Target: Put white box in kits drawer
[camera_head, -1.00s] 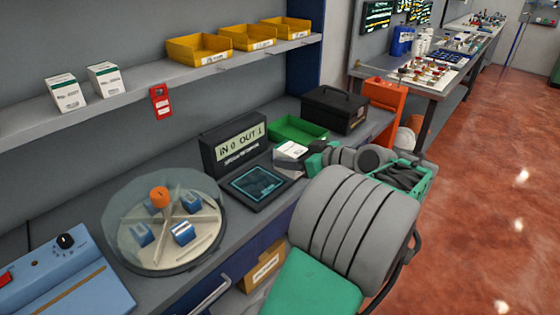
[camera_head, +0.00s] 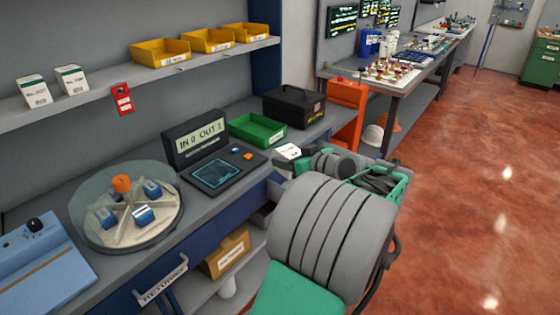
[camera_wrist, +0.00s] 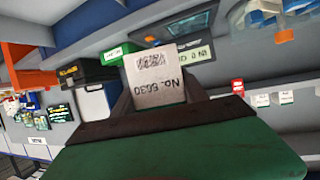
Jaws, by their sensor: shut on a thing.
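A blue drawer front with a white label (camera_head: 160,285) is under the counter; I cannot read the label surely. A blue-grey part (camera_head: 277,187) sticks out below the box and may be another drawer, partly hidden by my arm.
On the counter are a round dispenser (camera_head: 127,228), a screen console (camera_head: 215,172), a green tray (camera_head: 257,130) and a black case (camera_head: 293,105). Two more white boxes (camera_head: 34,91) stand on the shelf. A cardboard box (camera_head: 226,252) is below. The red floor at right is clear.

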